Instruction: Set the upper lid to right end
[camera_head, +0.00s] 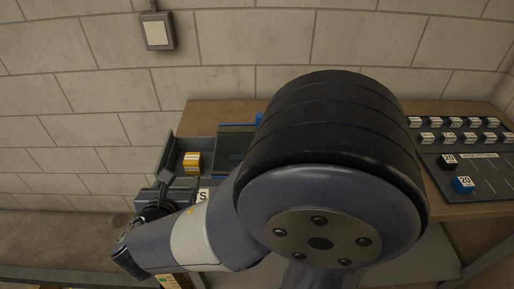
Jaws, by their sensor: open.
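I cannot make out the upper lid or the tube chassis's right end in the head view; my large arm joint hides the middle of the bench. A small blue part (259,118) shows at the back, just left of that joint. My gripper (168,178) is at the left end of the bench, small and dark, beside a yellow-labelled box (192,161). It is open, and I see nothing held in it. Its fingertips are hard to tell from the dark parts around them.
The wooden bench (212,106) stands against a block wall. A dark flat panel (234,145) lies right of the yellow box. A switch box (156,32) hangs on the wall.

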